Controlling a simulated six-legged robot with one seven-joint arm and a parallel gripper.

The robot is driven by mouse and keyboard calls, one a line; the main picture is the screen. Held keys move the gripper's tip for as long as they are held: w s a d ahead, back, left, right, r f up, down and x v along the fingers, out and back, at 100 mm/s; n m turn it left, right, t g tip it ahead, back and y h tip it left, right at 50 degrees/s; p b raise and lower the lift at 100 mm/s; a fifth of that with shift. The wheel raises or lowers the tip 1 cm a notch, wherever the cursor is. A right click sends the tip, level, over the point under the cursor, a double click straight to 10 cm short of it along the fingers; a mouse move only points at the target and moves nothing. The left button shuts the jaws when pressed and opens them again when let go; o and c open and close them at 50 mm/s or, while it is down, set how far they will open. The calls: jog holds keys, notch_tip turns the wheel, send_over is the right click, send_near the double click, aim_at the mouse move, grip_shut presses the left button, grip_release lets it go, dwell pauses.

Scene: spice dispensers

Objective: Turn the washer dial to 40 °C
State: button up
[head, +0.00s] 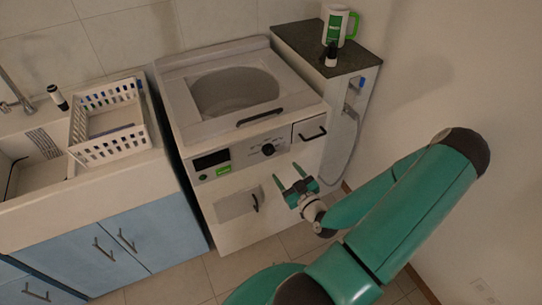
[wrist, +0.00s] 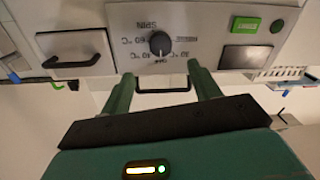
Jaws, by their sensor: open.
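The washer (head: 190,120) stands in the middle of the head view, with its control panel on the front. The black round dial (head: 268,150) is on that panel; it also shows in the wrist view (wrist: 160,43), where the picture is upside down. Small printed labels surround it, including SPIN, 40 °C and 60 °C. Which label the dial points at is too small to tell. My gripper (head: 288,175) is open and empty, in front of the washer and a little below the dial in the head view. In the wrist view its fingers (wrist: 160,72) reach toward the panel, apart from the dial.
A dark display (head: 211,159) and green button (head: 223,171) are left of the dial. A drawer handle (head: 311,133) is right, and a black handle (head: 255,203) below. A white basket (head: 108,120) sits on the left counter; a mug (head: 337,25) stands on the right cabinet. Floor ahead is free.

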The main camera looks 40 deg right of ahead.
aim_at(270, 152)
jog(key=x, duration=1)
jog(key=shift+w, duration=0.15)
jog(key=shift+c, duration=0.2)
jog(key=c, duration=0.9)
